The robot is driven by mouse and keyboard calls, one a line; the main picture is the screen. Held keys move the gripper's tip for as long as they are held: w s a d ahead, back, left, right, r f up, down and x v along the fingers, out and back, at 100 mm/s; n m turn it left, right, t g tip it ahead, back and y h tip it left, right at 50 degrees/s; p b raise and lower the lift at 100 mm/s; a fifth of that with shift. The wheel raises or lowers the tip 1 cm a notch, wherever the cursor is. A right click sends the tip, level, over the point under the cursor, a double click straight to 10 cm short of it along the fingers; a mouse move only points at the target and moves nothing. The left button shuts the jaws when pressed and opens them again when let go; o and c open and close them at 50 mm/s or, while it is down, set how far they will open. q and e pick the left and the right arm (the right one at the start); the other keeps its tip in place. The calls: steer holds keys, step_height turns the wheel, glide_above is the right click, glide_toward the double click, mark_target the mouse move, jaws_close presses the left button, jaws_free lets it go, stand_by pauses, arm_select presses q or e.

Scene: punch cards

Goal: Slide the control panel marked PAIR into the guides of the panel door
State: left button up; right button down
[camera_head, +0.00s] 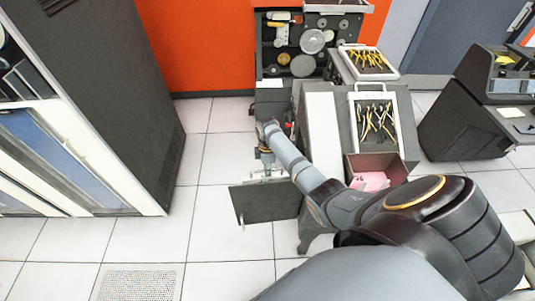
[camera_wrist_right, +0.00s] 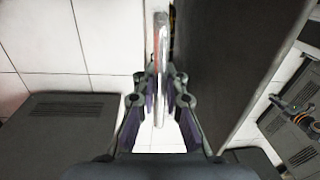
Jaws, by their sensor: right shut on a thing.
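The panel's far part is hidden there. I cannot make out the door guides in either view. My left gripper is not in view.
A tall dark cabinet (camera_head: 110,85) stands at the left. Tiled floor (camera_head: 205,225) is clear between cabinet and panel.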

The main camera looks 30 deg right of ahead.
steer(key=shift+w+r, duration=0.1)
steer(key=shift+r, duration=0.1)
steer(key=c, duration=1.4)
jaws_free()
steer(key=shift+o, duration=0.3)
steer(key=shift+s+f, duration=0.2)
steer(key=shift+s, duration=0.05)
step_height(320, 180, up, 12)
steer(key=w, duration=0.1)
steer(key=shift+d+r, duration=0.15)
steer(key=shift+d, duration=0.1)
